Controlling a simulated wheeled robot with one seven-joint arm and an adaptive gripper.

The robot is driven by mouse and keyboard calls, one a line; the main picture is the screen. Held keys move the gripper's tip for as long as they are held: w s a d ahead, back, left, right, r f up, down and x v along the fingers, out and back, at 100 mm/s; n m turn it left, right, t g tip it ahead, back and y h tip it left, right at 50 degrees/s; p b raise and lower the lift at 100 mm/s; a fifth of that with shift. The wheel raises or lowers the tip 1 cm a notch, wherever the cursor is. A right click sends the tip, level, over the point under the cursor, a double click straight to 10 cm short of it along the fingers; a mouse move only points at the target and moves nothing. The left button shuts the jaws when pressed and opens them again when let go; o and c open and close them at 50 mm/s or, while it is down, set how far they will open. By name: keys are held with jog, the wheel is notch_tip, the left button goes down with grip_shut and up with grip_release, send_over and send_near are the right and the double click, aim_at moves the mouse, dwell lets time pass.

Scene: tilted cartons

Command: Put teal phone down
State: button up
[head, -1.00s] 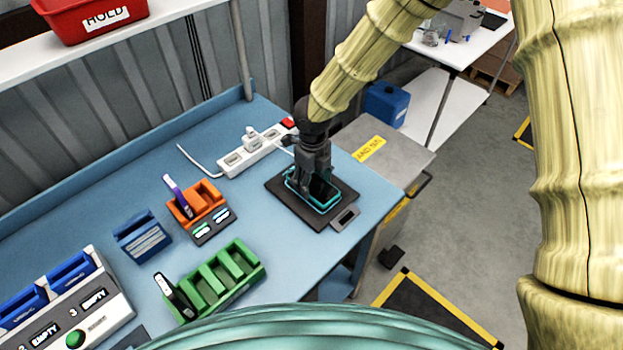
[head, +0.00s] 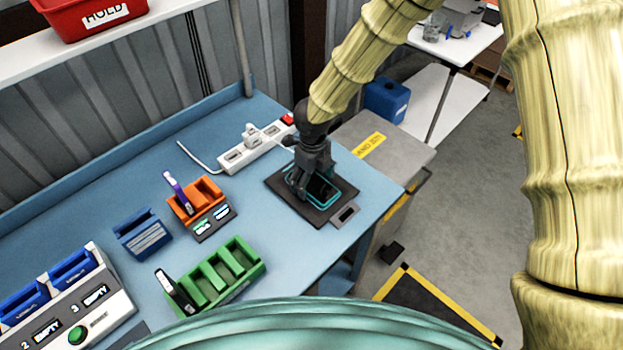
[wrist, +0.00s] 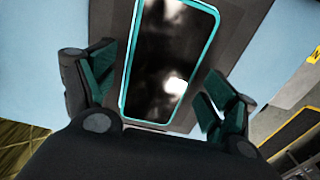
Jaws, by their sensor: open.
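The teal phone (head: 324,187) lies flat, screen up, on a dark grey mat (head: 284,190) at the right end of the blue bench. The wrist view shows its black, glossy screen and teal rim (wrist: 168,60). My gripper (head: 306,190) is right over the mat at the phone. In the wrist view the fingers of my gripper (wrist: 158,88) are spread on either side of the phone, with gaps between them and its edges. Part of the phone is hidden behind my gripper in the head view.
A white power strip (head: 255,148) lies behind the mat. An orange holder (head: 200,200) with a purple phone, a green rack (head: 225,275) with a dark phone and a blue holder (head: 142,235) stand to the left. The bench's right edge is close to the mat.

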aim_at(313, 183)
jog(key=shift+r, duration=0.2)
notch_tip(313, 183, up, 12)
jog(key=b, duration=0.3)
jog(key=shift+b, duration=0.35)
